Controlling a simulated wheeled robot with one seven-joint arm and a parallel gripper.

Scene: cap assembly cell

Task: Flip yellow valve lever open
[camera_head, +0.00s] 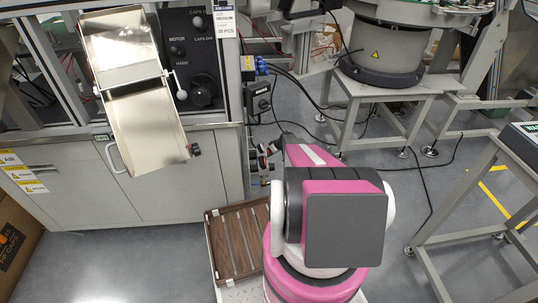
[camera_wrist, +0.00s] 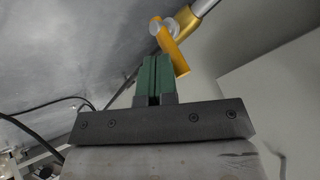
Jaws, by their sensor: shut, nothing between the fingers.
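In the wrist view, the yellow valve lever (camera_wrist: 174,52) is a flat bar that slants down to the right from a pale round pivot. A yellow valve body (camera_wrist: 188,20) joins a silver pipe (camera_wrist: 204,5) at the top. My gripper (camera_wrist: 155,62) has green fingers shut together with nothing between them. Its tips overlap the lever's left edge in the picture; I cannot tell whether they touch. In the head view my arm largely hides this area, and I cannot make out the lever there.
In the head view, a grey cabinet (camera_head: 173,193) with a metal chute (camera_head: 148,128) and a black control panel (camera_head: 192,60) stands left of my arm. A brown slatted tray (camera_head: 238,240) lies beside my arm. Loose black cables (camera_head: 432,180) run over the floor at right.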

